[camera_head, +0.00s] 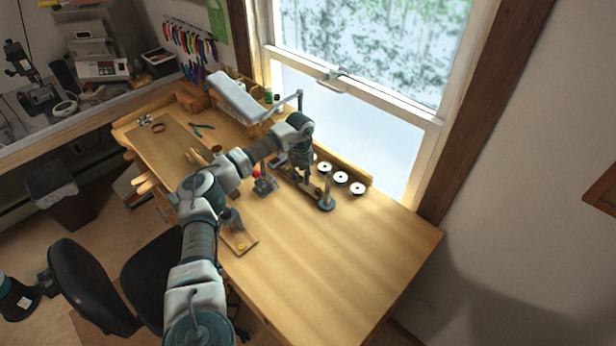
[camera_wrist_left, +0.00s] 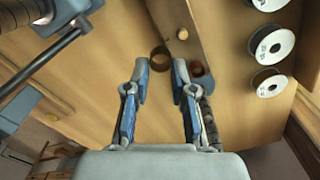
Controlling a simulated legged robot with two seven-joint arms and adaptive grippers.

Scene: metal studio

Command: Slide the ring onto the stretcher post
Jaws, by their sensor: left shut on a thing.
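My left gripper (camera_head: 303,178) is over the bench, pointing down beside the stretcher. In the left wrist view its two fingertips (camera_wrist_left: 162,68) have a small gap between them, with a brown ring (camera_wrist_left: 160,58) in it, so it is shut on the ring. The ring is too small to make out in the head view. The grey stretcher post (camera_head: 327,201) stands upright at the near end of a dark board, just right of the gripper. The ring is apart from the post. I cannot tell the post clearly in the wrist view. My right gripper is not in view.
White spools (camera_head: 340,177) stand in a row by the window, beside the board. A small grey vise-like tool (camera_head: 265,186) sits left of the gripper. A lamp (camera_head: 238,97) is farther back. The front right of the bench (camera_head: 350,250) is clear.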

